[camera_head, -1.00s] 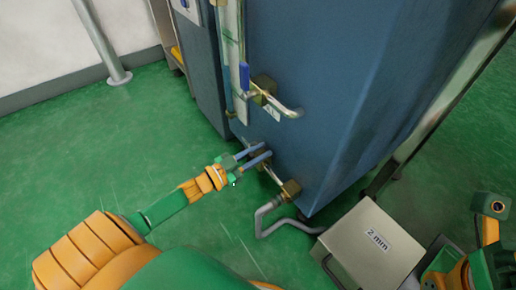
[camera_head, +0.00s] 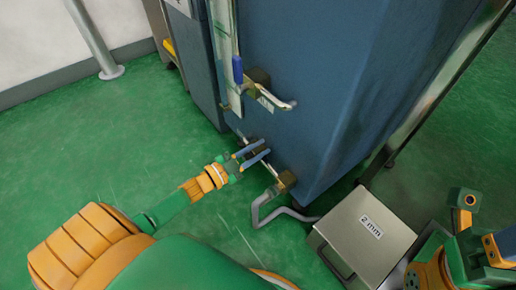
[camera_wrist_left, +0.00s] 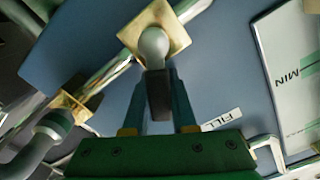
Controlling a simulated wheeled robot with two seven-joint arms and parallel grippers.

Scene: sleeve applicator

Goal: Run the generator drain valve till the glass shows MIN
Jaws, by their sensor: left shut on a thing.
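The drain valve low on the blue generator cabinet has brass fittings (camera_head: 287,180) and a grey outlet pipe (camera_head: 258,213). My left gripper (camera_head: 256,153) is at this valve, its two fingers reaching in from the left. In the left wrist view the left gripper (camera_wrist_left: 159,100) is shut on the dark valve handle (camera_wrist_left: 159,92), which hangs below a round grey knob on a brass block (camera_wrist_left: 178,35). The gauge glass (camera_head: 224,50) runs up the cabinet's left side. Its plate with the MIN mark (camera_wrist_left: 288,75) shows in the wrist view. I cannot read the water level.
The fill valve with a blue handle (camera_head: 238,69) sits above the drain valve. A metal box marked "2 mm" (camera_head: 345,240) stands at lower right, close to the pipe. My right arm is at the right edge. Green floor (camera_head: 100,150) is open on the left.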

